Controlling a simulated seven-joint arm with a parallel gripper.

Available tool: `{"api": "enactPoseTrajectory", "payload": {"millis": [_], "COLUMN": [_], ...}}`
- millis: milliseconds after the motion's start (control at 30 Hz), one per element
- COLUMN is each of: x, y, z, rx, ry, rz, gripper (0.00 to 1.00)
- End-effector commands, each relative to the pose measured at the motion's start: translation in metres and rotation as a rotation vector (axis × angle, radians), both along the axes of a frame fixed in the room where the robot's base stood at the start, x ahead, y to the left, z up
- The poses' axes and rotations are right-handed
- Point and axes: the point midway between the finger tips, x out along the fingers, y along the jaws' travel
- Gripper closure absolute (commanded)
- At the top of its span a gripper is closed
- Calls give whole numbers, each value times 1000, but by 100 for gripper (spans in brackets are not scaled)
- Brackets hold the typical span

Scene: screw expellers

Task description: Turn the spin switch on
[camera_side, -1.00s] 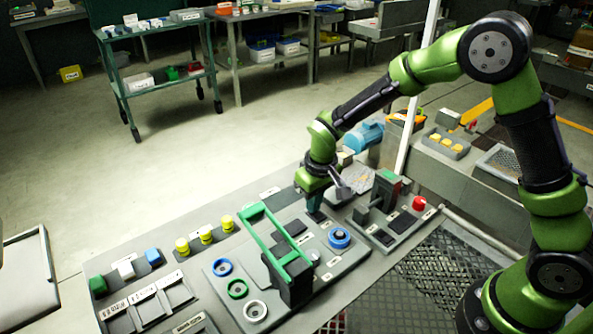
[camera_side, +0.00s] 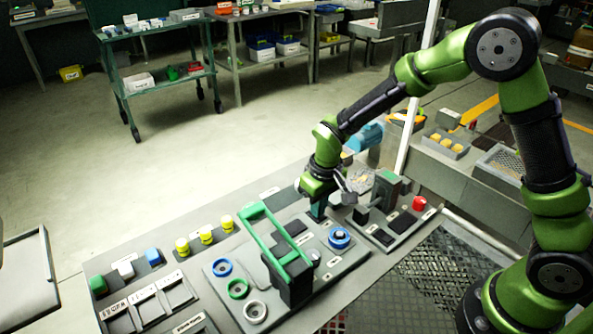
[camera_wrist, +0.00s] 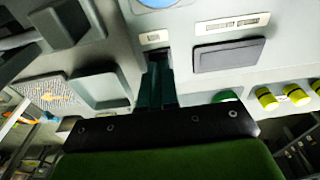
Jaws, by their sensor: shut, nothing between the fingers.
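My gripper (camera_side: 318,216) is shut and empty, pointing down at the grey control board (camera_side: 350,262), behind the blue round knob (camera_side: 340,237). In the wrist view the dark green fingers (camera_wrist: 156,82) lie together, their tips beside a small labelled spot (camera_wrist: 154,38) on the board. The fingers partly cover what is there, and I cannot make out a spin switch or its position. The blue knob's rim also shows at the top of the wrist view (camera_wrist: 157,3). Contact between tips and board cannot be told.
A green handle frame (camera_side: 262,222) stands left of my gripper. Blue, green and white rings (camera_side: 238,289) lie at the board's front left. A dark pad (camera_wrist: 228,55) sits right of the fingers. A unit with a red button (camera_side: 419,203) stands to the right.

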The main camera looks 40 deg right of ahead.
Motion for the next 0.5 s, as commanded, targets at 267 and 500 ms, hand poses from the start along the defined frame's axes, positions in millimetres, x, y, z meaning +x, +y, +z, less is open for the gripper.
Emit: {"api": "enactPoseTrajectory", "payload": {"millis": [267, 500], "x": [1, -4], "y": [0, 1], "z": [5, 46], "rx": [1, 2], "ry": [-5, -8], "rz": [0, 0], "gripper": [100, 100]}}
